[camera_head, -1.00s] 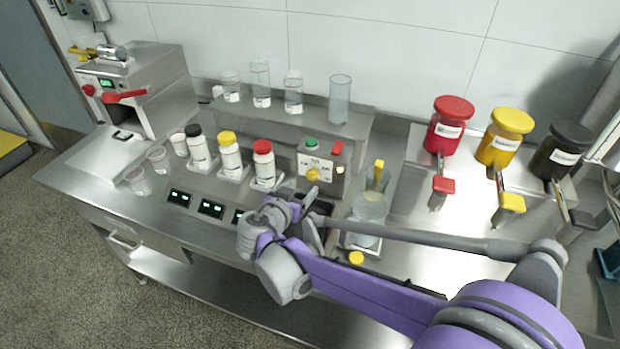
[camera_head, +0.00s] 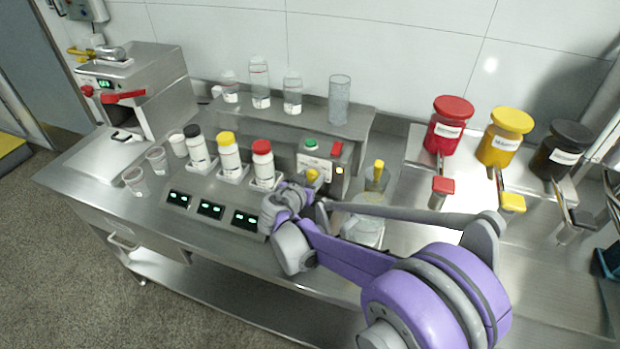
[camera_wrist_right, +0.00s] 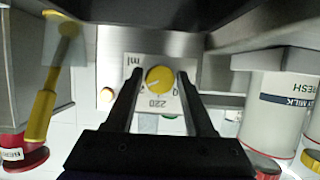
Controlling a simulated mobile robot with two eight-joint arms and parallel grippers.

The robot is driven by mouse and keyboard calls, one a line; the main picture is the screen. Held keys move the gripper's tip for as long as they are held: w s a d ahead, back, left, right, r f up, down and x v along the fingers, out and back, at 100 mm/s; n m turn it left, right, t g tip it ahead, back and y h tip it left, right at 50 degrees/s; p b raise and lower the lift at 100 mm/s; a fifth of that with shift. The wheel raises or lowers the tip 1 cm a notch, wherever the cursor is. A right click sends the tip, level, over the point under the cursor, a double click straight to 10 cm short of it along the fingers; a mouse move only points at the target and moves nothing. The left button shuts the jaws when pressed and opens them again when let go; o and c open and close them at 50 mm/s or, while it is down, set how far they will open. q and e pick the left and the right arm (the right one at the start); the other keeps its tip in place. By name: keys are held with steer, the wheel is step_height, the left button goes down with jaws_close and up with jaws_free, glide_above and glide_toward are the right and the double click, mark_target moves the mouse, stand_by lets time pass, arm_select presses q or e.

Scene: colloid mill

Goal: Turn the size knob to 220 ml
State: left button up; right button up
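The yellow size knob (camera_wrist_right: 160,79) sits on a white dial plate with "220" and "ml" printed on it. In the right wrist view the plate appears upside down. In the head view the knob (camera_head: 312,175) is on the front of a steel control box (camera_head: 325,165), just above my right gripper. My right gripper (camera_wrist_right: 159,74) is open, with its two fingers on either side of the knob and visible gaps between them and it. The head view also shows the gripper (camera_head: 313,188), partly hidden by its wrist. My left gripper is not in view.
A green button (camera_head: 310,143) and a red switch (camera_head: 337,148) top the control box. A clear jug (camera_head: 365,228) stands right of it, partly behind my arm. Capped bottles (camera_head: 229,160) stand to the left. Red, yellow and black-lidded jars (camera_head: 448,125) are at the right.

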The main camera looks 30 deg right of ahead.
jaws_close()
steer(key=n, duration=0.1)
steer(key=n+g+h, duration=0.1)
steer(key=n, duration=0.1)
steer(key=shift+w+a+f+g+h+b, duration=0.1)
steer(key=shift+a+g+h+b, duration=0.05)
steer(key=shift+g+h+b, duration=0.2)
steer(key=n+g+h+b, duration=0.1)
steer(key=n, duration=0.2)
steer(key=shift+f+h+b, duration=0.1)
steer(key=shift+h+b, duration=0.2)
steer(key=shift+h, duration=0.05)
steer(key=shift+n+g+h+b, duration=0.25)
steer(key=shift+n+h+b, duration=0.2)
steer(key=shift+n, duration=0.65)
steer(key=shift+o, duration=2)
jaws_free()
